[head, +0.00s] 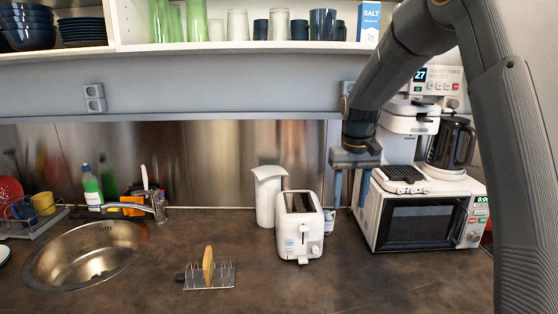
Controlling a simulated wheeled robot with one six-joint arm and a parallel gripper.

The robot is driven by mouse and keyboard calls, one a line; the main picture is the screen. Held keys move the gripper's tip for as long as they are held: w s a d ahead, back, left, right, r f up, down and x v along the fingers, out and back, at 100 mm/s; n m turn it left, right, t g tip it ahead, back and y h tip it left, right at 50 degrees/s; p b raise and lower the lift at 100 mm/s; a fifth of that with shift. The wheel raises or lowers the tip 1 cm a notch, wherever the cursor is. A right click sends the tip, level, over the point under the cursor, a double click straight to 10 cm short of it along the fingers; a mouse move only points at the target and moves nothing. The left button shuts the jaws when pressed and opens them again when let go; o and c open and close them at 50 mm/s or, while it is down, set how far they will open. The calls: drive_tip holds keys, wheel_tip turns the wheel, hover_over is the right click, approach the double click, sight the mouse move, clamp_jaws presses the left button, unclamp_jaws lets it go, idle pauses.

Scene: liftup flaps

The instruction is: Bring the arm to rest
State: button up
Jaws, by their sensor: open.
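My gripper (350,200) hangs from my dark grey arm (392,80), its fingers pointing down. The fingers are apart, with nothing seen between them. It is in front of the steel backsplash, just left of the white microwave (412,222) and right of the white toaster (299,232), apart from the toaster. My arm comes from the upper right and hides part of the coffee machine (407,124) and the wall behind.
An open shelf (230,46) above holds glasses, bowls, plates and a salt box (369,22). On the dark counter (150,290) stand a toast rack (220,277) with one slice, a white jug (268,195) and a sink (85,252). The front counter is mostly clear.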

drive_tip(key=s+f+b, duration=0.4)
drive_tip(key=s+f, duration=0.5)
drive_tip(key=s, duration=0.3)
drive_tip(key=s+f+t+b, duration=0.1)
drive_tip(key=s+f+b, duration=0.3)
drive_tip(key=s+f, duration=0.5)
drive_tip(key=s, duration=0.3)
drive_tip(key=shift+s+a+m+b, duration=0.2)
drive_tip(key=shift+m+b, duration=0.15)
drive_tip(key=shift+m, duration=0.05)
drive_tip(key=shift+c, duration=0.2)
